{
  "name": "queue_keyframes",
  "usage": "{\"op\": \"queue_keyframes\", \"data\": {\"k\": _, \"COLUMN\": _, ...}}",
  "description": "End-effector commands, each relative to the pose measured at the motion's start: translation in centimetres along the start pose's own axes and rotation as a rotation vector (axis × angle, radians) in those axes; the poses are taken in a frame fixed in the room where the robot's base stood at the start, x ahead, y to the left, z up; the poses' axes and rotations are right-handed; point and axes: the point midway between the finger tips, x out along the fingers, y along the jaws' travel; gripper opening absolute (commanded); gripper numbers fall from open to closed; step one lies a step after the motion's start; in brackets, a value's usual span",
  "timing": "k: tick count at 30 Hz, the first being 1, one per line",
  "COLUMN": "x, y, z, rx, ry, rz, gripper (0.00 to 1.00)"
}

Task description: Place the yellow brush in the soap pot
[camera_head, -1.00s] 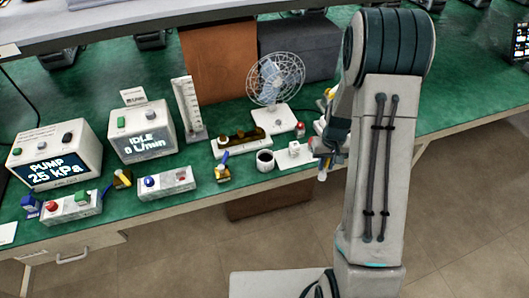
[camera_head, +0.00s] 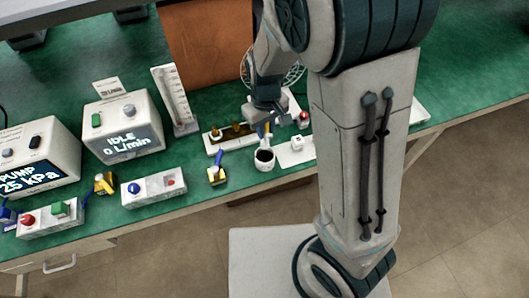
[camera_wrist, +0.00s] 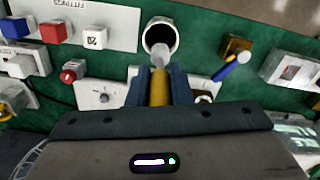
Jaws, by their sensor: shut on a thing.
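My gripper (camera_wrist: 160,88) is shut on the yellow brush (camera_wrist: 160,88), whose handle lies between the blue fingers. Its pale tip points at the soap pot (camera_wrist: 174,42), a white cup with a dark inside. In the wrist view the tip overlaps the pot's near rim; I cannot tell whether it is inside or above. In the head view my gripper (camera_head: 266,124) is just above the pot (camera_head: 264,166), which stands upright near the bench's front edge. The brush is mostly hidden there.
A white plate with a small white block (camera_head: 297,143) is right of the pot. A yellow block with a blue handle (camera_head: 217,174) is left. A long white base with brass parts (camera_head: 228,138) and a fan (camera_head: 292,75) are behind.

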Motion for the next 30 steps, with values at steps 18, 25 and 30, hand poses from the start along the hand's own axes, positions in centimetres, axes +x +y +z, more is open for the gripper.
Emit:
{"op": "queue_keyframes", "data": {"k": 18, "x": 7.7, "y": 0.0, "z": 0.2, "rx": 0.000, "ry": -0.005, "rz": 0.000, "gripper": 0.00}}
{"op": "queue_keyframes", "data": {"k": 25, "x": 9.7, "y": 0.0, "z": 0.1, "rx": -0.001, "ry": -0.001, "rz": 0.000, "gripper": 0.00}}
{"op": "queue_keyframes", "data": {"k": 30, "x": 9.7, "y": -0.1, "z": 0.0, "rx": -0.002, "ry": 0.000, "rz": 0.000, "gripper": 0.00}}
